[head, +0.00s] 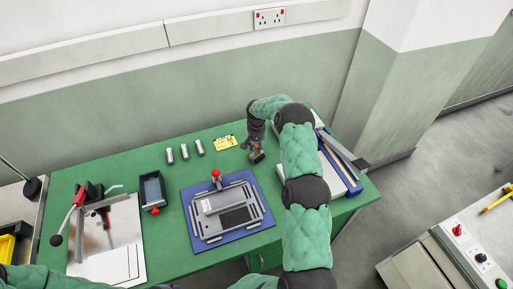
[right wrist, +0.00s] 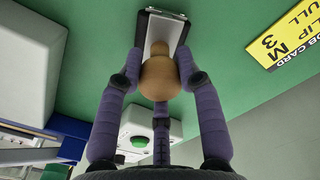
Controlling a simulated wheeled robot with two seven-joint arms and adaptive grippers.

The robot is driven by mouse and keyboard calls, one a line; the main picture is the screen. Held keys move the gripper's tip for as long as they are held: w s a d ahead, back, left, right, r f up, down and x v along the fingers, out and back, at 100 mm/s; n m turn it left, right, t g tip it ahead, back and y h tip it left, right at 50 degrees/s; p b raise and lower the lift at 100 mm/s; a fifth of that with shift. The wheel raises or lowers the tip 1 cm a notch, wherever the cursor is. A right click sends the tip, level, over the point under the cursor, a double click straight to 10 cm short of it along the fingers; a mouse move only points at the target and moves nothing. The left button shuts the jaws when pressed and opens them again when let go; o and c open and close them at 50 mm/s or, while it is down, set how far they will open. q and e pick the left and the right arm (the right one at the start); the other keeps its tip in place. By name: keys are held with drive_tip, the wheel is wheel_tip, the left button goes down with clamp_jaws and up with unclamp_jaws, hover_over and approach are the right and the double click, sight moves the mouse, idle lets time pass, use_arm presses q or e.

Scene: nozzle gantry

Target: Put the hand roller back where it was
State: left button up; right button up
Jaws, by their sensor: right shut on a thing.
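My right gripper (head: 256,146) is over the back right part of the green table. In the right wrist view its fingers (right wrist: 160,78) are shut around the round wooden handle of the hand roller (right wrist: 160,66). A dark frame with a pale silver face shows beyond the handle. In the head view the hand roller (head: 257,157) is small and partly hidden under the gripper. I cannot tell whether it touches the table. Only part of my left arm shows at the bottom left, and its gripper is out of view.
The yellow job card (head: 226,142) lies left of the gripper.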

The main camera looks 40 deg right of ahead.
drive_tip(key=shift+s+a+f, duration=0.15)
drive_tip(key=shift+s+f, duration=0.1)
drive_tip(key=shift+f, duration=0.25)
clamp_jaws()
drive_tip(key=o, duration=0.7)
unclamp_jaws()
drive_tip(key=o, duration=0.4)
drive_tip(key=shift+f, duration=0.1)
drive_tip(key=shift+w, duration=0.1)
drive_tip(key=shift+r, duration=0.2)
drive_tip(key=shift+r+p, duration=0.75)
drive_tip(key=shift+p, duration=0.1)
wheel_tip(320, 180, up, 12)
drive_tip(key=b, duration=0.1)
drive_tip(key=shift+f, duration=0.1)
